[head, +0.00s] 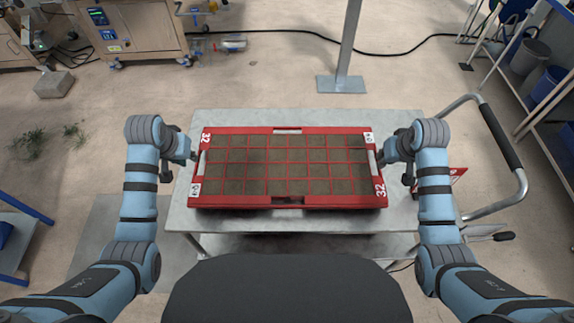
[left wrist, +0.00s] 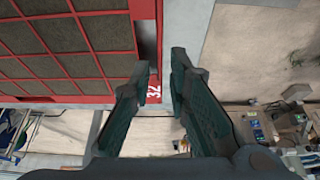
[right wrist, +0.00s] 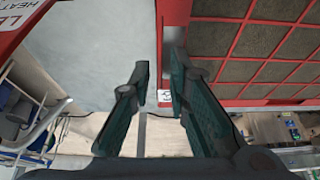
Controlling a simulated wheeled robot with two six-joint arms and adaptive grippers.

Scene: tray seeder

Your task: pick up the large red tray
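The large red tray (head: 287,203) lies flat on a grey table, with many soil-filled cells and white "32" marks. Slots are cut in its end walls. My left gripper (head: 190,150) is at the tray's left end. In the left wrist view its fingers (left wrist: 163,68) are apart, on either side of the outer red edge (left wrist: 160,35). My right gripper (head: 383,156) is at the right end. In the right wrist view its fingers (right wrist: 160,72) are apart, one over the table side and one over the red end wall (right wrist: 176,14). Contact cannot be told.
The grey table (head: 300,117) has a bare margin around the tray. A metal push handle (head: 510,185) stands at the right, beside a red-edged sign (head: 457,175). A post (head: 348,45) stands behind the table. A shelf rack with bins is at the far right.

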